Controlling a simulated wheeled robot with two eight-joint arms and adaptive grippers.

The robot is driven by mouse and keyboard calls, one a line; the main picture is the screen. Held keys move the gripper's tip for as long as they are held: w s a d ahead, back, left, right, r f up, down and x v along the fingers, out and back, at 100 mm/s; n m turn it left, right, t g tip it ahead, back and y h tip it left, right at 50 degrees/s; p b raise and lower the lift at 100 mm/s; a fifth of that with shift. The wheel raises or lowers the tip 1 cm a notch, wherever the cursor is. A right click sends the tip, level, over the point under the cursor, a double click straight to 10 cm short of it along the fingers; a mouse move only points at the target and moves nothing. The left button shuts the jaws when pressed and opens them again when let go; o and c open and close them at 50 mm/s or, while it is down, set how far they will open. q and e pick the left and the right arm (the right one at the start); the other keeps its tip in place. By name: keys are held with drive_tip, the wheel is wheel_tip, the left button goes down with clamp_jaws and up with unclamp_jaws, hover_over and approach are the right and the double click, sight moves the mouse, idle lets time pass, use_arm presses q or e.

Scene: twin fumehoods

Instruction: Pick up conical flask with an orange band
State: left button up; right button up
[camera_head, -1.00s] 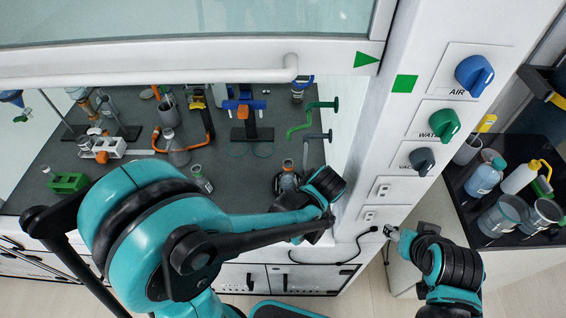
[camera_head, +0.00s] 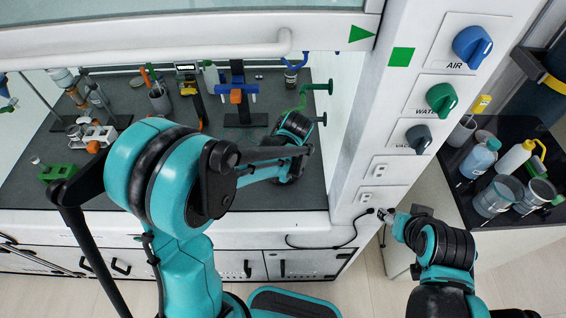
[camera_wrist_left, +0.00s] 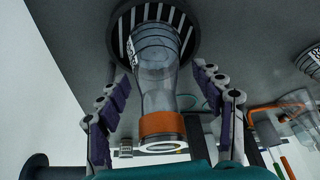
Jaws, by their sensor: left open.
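In the left wrist view, a clear glass flask with an orange band (camera_wrist_left: 162,124) around its neck stands between the two fingers of my left gripper (camera_wrist_left: 163,98). The gripper is open, one finger on each side, and I see no contact. The flask's wide end is against a round dark slotted disc (camera_wrist_left: 182,24). In the head view my left arm reaches into the hood and hides this flask and the gripper's fingers. My right gripper (camera_head: 384,214) is outside the hood, by the white post; its fingers are too small to read.
More glassware shows right of the fingers in the wrist view (camera_wrist_left: 302,126). The raised sash's white bar (camera_head: 140,52) crosses above. Bottles crowd the right bench.

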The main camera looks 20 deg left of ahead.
use_arm(q)
drive_tip(key=shift+f, duration=0.4)
drive_tip(key=shift+r, duration=0.1)
drive_tip(key=shift+c, duration=0.4)
clamp_jaws()
drive_tip(key=shift+s, duration=0.1)
